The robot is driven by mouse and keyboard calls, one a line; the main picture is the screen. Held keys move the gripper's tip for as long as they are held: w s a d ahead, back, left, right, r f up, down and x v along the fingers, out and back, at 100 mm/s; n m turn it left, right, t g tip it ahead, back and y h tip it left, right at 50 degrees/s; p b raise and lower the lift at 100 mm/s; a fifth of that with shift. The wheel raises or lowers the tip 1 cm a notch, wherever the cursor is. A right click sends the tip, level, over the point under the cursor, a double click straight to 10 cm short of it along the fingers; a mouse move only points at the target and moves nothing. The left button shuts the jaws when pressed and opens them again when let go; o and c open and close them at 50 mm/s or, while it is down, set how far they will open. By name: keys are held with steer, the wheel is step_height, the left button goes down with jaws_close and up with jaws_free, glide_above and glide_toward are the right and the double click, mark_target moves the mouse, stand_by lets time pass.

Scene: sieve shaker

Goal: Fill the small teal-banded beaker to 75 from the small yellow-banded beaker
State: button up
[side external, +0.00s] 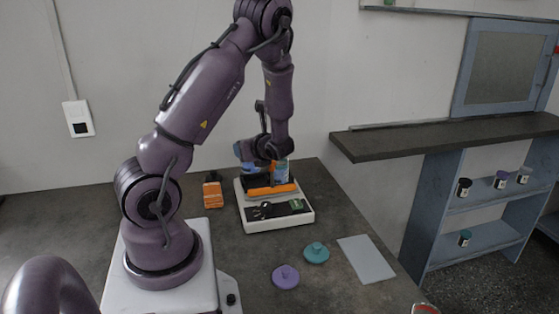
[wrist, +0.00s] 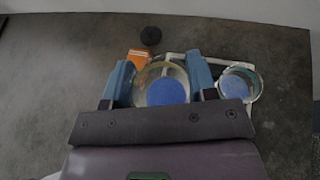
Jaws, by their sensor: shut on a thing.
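My gripper (wrist: 161,73) is shut on the yellow-banded beaker (wrist: 165,70), with one blue finger on each side of it in the wrist view. The beaker has a pale yellow rim and blue contents. The teal-banded beaker (wrist: 240,84) is just to the right, apart from it, with a teal rim and blue contents at its bottom. In the side external view my gripper (side external: 257,156) is above the white balance-like device (side external: 279,223), and the teal-banded beaker (side external: 281,171) shows beside it. The held beaker is mostly hidden there. I cannot read any level or display.
An orange block-like item (side external: 213,191) stands left of the device. A purple lid (side external: 285,276), a teal lid (side external: 316,253) and a grey sheet (side external: 366,259) lie in front. Small jars (side external: 500,180) stand on blue shelves at right. A black round object (wrist: 151,36) lies behind.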

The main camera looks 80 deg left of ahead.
steer(key=shift+w+r, duration=0.1)
steer(key=w+a+r+m+g+h, duration=0.1)
steer(key=w+a+r+m+g, duration=0.2)
steer(key=w+r+m, duration=0.1)
steer(key=shift+w+m+g+h, duration=0.35)
steer(key=shift+w+m, duration=0.25)
steer(key=shift+w, duration=0.45)
stand_by(0.4)
steer(key=shift+w+f+m+g, duration=0.15)
steer(key=shift+f+m+g, duration=0.15)
steer(key=shift+m+g, duration=0.1)
stand_by(1.1)
steer(key=shift+w+r+m+g, duration=0.15)
steer(key=shift+m+g, duration=0.2)
steer(key=shift+m, duration=0.25)
stand_by(1.9)
steer(key=shift+w+a+f+m+g, duration=0.1)
steer(key=shift+f+m+g, duration=0.2)
steer(key=shift+f+m, duration=0.2)
stand_by(1.5)
